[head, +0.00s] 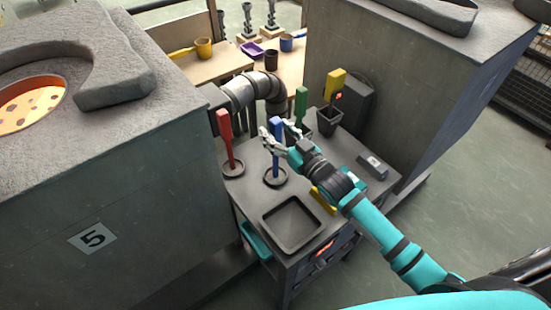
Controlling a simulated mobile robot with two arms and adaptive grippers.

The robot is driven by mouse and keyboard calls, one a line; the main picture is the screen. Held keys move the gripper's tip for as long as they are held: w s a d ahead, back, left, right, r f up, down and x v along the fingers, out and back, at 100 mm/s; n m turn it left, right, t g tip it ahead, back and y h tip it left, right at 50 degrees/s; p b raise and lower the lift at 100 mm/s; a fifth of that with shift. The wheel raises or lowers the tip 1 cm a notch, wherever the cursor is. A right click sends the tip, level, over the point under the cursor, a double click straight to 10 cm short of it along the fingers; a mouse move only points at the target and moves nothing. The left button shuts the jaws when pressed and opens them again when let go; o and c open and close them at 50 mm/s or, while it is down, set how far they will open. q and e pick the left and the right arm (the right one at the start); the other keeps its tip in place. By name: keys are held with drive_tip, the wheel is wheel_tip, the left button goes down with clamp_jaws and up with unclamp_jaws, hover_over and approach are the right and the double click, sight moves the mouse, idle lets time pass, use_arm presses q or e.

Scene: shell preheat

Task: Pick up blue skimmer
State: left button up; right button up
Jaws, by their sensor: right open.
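The blue skimmer (276,163) stands upright, its blue handle up and its lower end in a dark round dish (275,178) on the small grey cart (245,195). My right gripper (276,132) comes from the right and is open. Its two fingers show on either side of the upper blue handle; I cannot tell whether they touch it. The gripper and fingers hide part of the handle. My left gripper is not in view.
A red-handled tool (225,138) stands in a dish just left. A green-handled tool (300,103) and a yellow-handled one (333,84) stand behind right. An empty dark tray (292,224) lies at the cart's front. Furnace 5 (100,200) walls off the left.

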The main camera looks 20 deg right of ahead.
drive_tip(key=shift+w+a, duration=0.25)
drive_tip(key=shift+w, duration=0.3)
drive_tip(key=shift+s+d, duration=0.1)
drive_tip(key=shift+c, duration=1.1)
clamp_jaws()
